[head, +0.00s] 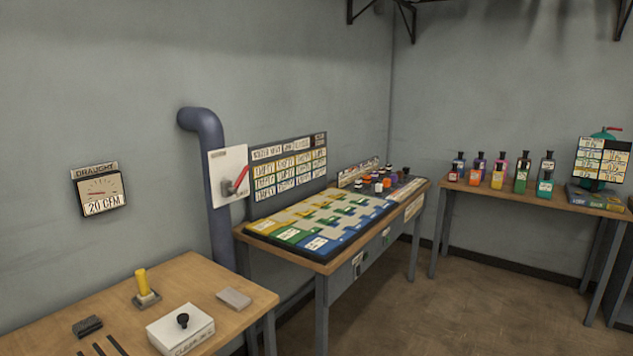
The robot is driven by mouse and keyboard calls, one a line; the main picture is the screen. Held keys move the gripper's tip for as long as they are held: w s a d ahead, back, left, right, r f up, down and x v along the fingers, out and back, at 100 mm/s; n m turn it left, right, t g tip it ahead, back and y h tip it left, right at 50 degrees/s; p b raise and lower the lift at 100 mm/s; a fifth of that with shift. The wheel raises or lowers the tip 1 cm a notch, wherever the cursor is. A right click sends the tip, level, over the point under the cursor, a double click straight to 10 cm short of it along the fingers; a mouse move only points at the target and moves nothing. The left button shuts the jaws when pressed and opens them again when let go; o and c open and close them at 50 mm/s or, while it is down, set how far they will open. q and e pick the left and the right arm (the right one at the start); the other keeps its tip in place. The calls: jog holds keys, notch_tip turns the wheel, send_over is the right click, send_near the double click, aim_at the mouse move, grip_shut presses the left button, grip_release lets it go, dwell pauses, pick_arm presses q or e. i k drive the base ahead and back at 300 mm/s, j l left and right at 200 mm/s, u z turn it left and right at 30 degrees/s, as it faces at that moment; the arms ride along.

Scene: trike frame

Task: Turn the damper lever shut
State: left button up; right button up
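The damper lever (240,179) has a red handle on a grey pivot. It is mounted on a white plate (229,195) in front of a blue-grey duct pipe (210,140) on the wall. The handle tilts up and to the right from the pivot. A draught gauge (99,192) hangs on the wall to the left and its label reads 20 CFM. Neither of my grippers shows in the head view.
A wooden table (205,275) at front left holds a yellow-handled tool (142,284), a white box (180,328) and small blocks. A middle table carries a coloured board (320,222). A right table (540,200) holds several bottles. Open floor (450,300) lies at front right.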

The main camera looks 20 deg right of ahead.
aim_at(233, 190)
jog(key=z, duration=0.25)
jog(key=i+l, duration=0.3)
jog(key=i, duration=0.15)
jog(key=i+l+u, duration=0.15)
jog(key=i+l, duration=0.15)
jog(key=i, duration=0.2)
